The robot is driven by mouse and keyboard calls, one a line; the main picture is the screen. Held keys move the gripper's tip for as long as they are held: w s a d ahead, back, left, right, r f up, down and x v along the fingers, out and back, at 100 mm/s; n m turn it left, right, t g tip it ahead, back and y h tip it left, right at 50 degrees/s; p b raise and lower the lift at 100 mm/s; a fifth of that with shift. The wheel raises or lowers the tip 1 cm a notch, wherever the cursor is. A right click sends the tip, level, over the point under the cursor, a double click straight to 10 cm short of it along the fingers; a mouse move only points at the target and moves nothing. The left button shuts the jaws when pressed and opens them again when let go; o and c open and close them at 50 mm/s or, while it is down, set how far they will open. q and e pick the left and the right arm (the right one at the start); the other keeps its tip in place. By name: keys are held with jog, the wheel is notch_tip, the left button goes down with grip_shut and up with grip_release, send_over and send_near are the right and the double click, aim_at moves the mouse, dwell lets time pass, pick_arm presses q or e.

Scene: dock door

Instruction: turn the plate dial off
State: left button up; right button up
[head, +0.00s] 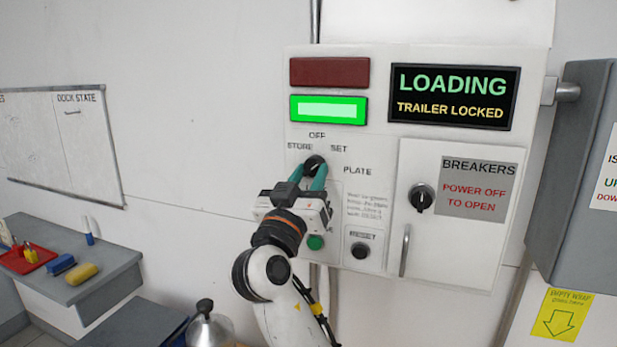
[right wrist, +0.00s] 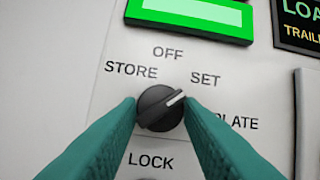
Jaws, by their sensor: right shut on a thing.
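The plate dial (head: 314,163) is a round black knob on the white control panel. In the right wrist view the dial (right wrist: 160,107) has a white pointer line aimed up and right, towards SET. The labels STORE, OFF and SET stand around its top, with PLATE to its right. My right gripper (head: 308,175) is shut on the dial. Its teal fingers (right wrist: 161,112) press on the dial's left and right sides in the wrist view. My left gripper is not in view.
Below the dial are a green button (head: 315,242) and a black knob (head: 360,250). A breaker door (head: 448,245) with its own black knob (head: 421,197) is to the right. A green lamp (head: 329,110) is lit above; the display (head: 453,97) reads LOADING, TRAILER LOCKED.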

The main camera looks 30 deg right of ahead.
jog(key=n+t+y, duration=0.1)
jog(key=n, duration=0.1)
jog(key=shift+s+n+p, duration=0.1)
jog(key=shift+n+p, duration=0.2)
jog(key=shift+n, duration=0.1)
jog(key=shift+d+r+n+t+y+p, duration=0.15)
jog(key=shift+n+t+y+p, duration=0.35)
jog(key=shift+n, duration=0.6)
jog(key=n+y+p, duration=0.1)
jog(key=n, duration=0.1)
jog(key=n+p, duration=0.2)
jog(key=n+t+y+p, duration=0.1)
jog(key=p, duration=0.1)
jog(key=shift+s+d+r+n+y, duration=0.1)
jog(key=shift+s+r+n+y, duration=0.1)
jog(key=shift+r+n+y, duration=0.15)
jog(key=shift+f+n+y+p, duration=0.25)
jog(key=shift+n+y+p, duration=0.5)
jog(key=shift+n+p, duration=0.65)
jog(key=o, duration=1)
jog(key=shift+c, duration=0.2)
